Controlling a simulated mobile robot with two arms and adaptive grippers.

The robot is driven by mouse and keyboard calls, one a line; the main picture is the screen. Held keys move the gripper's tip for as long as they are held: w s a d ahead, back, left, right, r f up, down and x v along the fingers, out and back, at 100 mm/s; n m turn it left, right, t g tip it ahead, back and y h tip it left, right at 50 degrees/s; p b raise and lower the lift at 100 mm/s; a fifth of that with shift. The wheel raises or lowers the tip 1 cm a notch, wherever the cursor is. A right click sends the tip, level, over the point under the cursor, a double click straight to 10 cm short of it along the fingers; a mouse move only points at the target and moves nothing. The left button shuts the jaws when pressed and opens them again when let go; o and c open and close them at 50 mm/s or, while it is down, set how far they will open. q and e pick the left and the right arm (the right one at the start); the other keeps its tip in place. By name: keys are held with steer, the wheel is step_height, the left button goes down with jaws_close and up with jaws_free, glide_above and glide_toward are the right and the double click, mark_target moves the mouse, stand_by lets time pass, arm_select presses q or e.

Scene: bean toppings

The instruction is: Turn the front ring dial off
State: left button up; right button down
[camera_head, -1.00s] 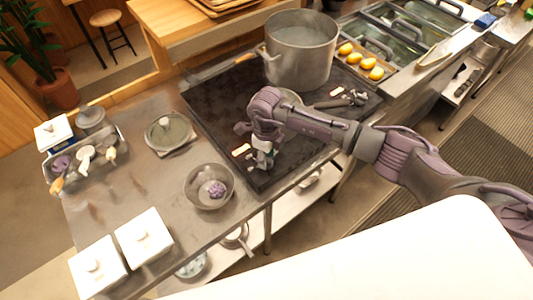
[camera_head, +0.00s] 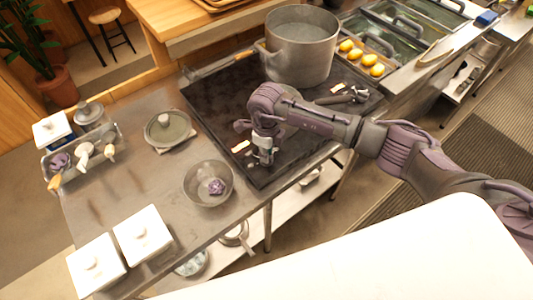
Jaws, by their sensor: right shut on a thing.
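The black stove top (camera_head: 210,105) lies across the counter, with a big steel pot (camera_head: 300,50) on its far part. My right gripper (camera_head: 265,157) points down at the stove's near side, beside a small pale-orange label (camera_head: 240,146). It is shut on the front ring dial, which its fingers and wrist mostly hide. I cannot read the dial's setting. A second pale label (camera_head: 337,88) and a dark long-handled object (camera_head: 350,97) are farther right on the stove. My left gripper is not in view.
A glass bowl (camera_head: 208,184) with a purple item stands left of the gripper. A lidded dish (camera_head: 168,130), white lidded boxes (camera_head: 142,235) and a utensil holder (camera_head: 82,160) stand on the left counter.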

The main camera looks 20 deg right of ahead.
steer(key=n+b, duration=0.6)
steer(key=b, duration=0.3)
steer(key=shift+f+n, duration=0.15)
steer(key=shift+n, duration=0.15)
steer(key=shift+n+b, duration=0.8)
steer(key=shift+b, duration=0.25)
steer(key=shift+r, duration=0.25)
steer(key=c, duration=1.1)
jaws_free()
step_height(320, 180, up, 12)
steer(key=shift+f, duration=0.1)
